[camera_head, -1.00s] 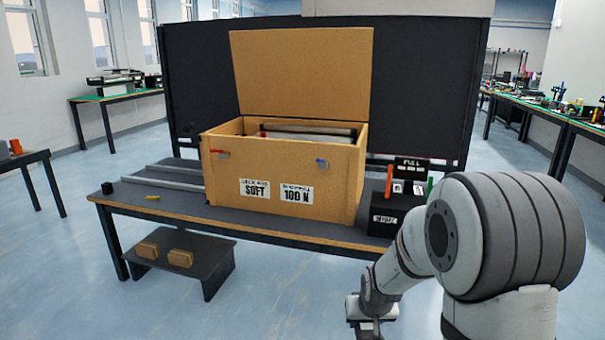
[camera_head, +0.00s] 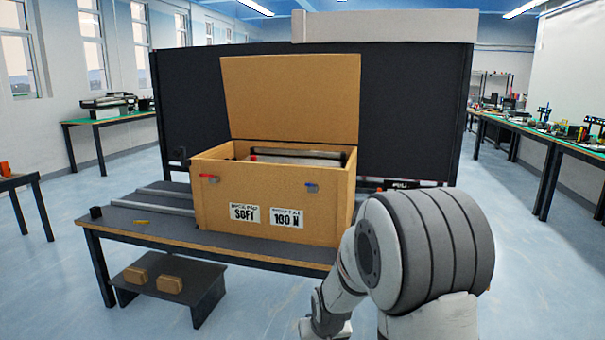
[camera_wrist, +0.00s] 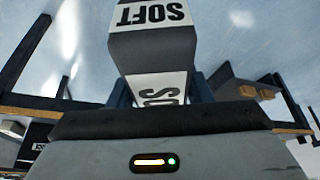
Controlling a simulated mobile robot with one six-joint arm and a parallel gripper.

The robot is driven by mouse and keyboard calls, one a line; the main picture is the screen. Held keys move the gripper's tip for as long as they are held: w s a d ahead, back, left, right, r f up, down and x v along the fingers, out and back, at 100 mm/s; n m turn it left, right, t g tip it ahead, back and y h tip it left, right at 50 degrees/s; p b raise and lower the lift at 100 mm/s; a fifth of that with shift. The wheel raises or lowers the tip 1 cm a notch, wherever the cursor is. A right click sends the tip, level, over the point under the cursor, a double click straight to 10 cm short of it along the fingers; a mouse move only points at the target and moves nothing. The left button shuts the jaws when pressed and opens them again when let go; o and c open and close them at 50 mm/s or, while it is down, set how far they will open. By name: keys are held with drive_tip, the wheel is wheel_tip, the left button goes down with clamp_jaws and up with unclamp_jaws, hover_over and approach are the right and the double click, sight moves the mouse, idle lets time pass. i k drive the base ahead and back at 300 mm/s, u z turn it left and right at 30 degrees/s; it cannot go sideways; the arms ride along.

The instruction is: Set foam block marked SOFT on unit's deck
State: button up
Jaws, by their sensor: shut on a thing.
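The foam block (camera_wrist: 152,47) is grey with white labels reading SOFT in black. It sits in the wrist view between the fingers of my gripper (camera_wrist: 160,90), which is shut on it. In the head view my wrist is low at the bottom, right of centre, in front of the table; the fingers and block are not visible there. A wooden box (camera_head: 217,209) with its lid (camera_head: 291,98) open stands on the table, with labels SOFT and 100 N on its front. Dark and pale parts of a unit (camera_head: 295,155) show inside; its deck is mostly hidden by the front wall.
The table (camera_head: 140,223) has rails (camera_head: 150,204) left of the box and a small black block (camera_head: 95,212). A low dark stand (camera_head: 193,290) with two brown blocks (camera_head: 169,284) is under its front. A dark panel stands behind. Floor is open at left.

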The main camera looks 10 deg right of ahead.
sight(309, 161)
drive_tip(key=i, duration=0.9)
